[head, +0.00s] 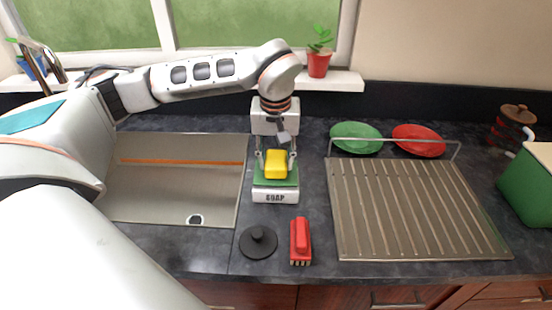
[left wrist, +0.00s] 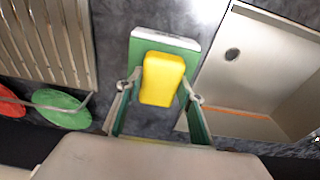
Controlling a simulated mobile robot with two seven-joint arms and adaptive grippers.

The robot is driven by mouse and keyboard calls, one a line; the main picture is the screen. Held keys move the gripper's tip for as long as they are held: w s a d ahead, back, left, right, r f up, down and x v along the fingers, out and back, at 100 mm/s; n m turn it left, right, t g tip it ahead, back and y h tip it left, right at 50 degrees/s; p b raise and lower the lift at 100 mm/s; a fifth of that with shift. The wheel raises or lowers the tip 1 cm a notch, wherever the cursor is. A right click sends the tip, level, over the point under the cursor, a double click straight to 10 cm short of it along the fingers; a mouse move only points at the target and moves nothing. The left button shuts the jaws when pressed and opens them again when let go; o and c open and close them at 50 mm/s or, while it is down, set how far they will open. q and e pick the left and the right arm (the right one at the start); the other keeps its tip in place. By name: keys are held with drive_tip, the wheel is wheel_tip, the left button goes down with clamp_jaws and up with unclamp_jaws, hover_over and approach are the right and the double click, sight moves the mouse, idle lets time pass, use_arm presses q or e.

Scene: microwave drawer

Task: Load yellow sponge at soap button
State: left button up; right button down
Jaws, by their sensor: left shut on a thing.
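The yellow sponge (head: 276,164) is over the green top (head: 260,181) of the soap dispenser, whose white front (head: 276,196) reads SOAP. My left gripper (head: 276,158) points down from above and is shut on the sponge. In the left wrist view the sponge (left wrist: 162,78) shows between the two fingers of my left gripper (left wrist: 160,82), with the green top (left wrist: 142,50) beneath and beyond it. I cannot tell whether the sponge's underside touches the green top. My right gripper is not in view.
A steel sink (head: 180,180) lies left of the dispenser. A drying rack (head: 410,210) lies right, with a green plate (head: 356,138) and a red plate (head: 418,140) behind. A black lid-like disc (head: 258,243) and a red brush (head: 300,238) stand in front.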

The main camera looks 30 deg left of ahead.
sight(276, 158)
use_arm(q)
drive_tip(key=shift+f+b, duration=0.35)
drive_tip(key=shift+f, duration=0.7)
idle(1.2)
drive_tip(key=shift+r+p, duration=0.35)
drive_tip(key=shift+r, duration=3.2)
drive_tip(key=shift+s, duration=0.1)
